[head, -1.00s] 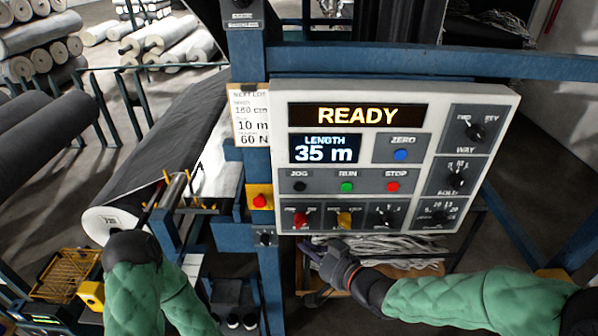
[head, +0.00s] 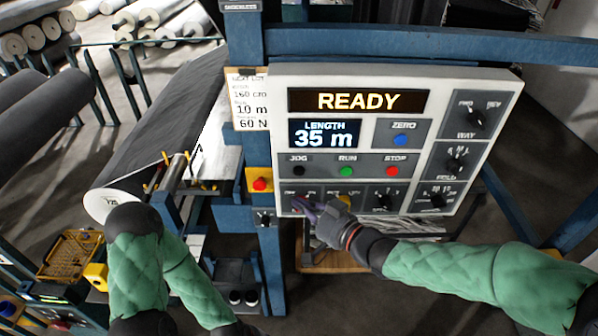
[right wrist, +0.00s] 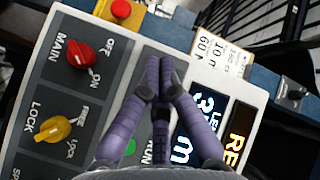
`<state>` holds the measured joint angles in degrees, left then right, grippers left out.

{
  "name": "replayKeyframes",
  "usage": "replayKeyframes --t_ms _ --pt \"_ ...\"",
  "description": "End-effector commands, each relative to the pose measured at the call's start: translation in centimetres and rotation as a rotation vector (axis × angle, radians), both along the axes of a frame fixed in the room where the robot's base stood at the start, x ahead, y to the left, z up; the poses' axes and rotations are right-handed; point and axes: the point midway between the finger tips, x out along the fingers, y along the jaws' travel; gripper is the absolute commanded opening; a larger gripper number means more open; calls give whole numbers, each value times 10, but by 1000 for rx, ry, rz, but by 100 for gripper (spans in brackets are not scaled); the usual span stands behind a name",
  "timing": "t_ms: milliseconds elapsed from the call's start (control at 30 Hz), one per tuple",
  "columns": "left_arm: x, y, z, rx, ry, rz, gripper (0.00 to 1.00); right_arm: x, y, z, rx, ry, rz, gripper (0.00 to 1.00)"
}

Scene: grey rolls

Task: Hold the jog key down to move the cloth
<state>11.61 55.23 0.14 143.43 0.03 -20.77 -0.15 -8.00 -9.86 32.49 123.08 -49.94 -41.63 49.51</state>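The grey control panel (head: 455,85) shows READY and LENGTH 35 m. Its black jog key (head: 299,171) is at the left of the key row, beside the green run key (head: 346,171) and red stop key (head: 391,171). My right gripper (head: 303,204) is in front of the panel's lower left, below the jog key in the head view. In the right wrist view its purple fingers (right wrist: 159,68) are together with nothing seen between them, and they hide the jog key. The dark cloth roll (head: 170,130) lies at left. My left gripper is out of view.
In the right wrist view are the red main knob (right wrist: 70,60), the yellow lock knob (right wrist: 53,129) and the red mushroom button (right wrist: 121,9). A card (head: 250,100) hangs left of the panel. A blue frame (head: 430,38) runs above it.

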Motion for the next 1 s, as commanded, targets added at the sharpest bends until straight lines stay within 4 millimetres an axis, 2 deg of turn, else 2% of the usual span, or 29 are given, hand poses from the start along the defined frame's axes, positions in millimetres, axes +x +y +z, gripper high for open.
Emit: replayKeyframes --t_ms 500,700,1000 --pt "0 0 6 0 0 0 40 62 0 1 -1 0 -1 0" --pt "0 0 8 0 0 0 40 74 0 0 -1 0 -1 0" --pt "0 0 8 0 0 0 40 76 0 0 -1 0 -1 0"
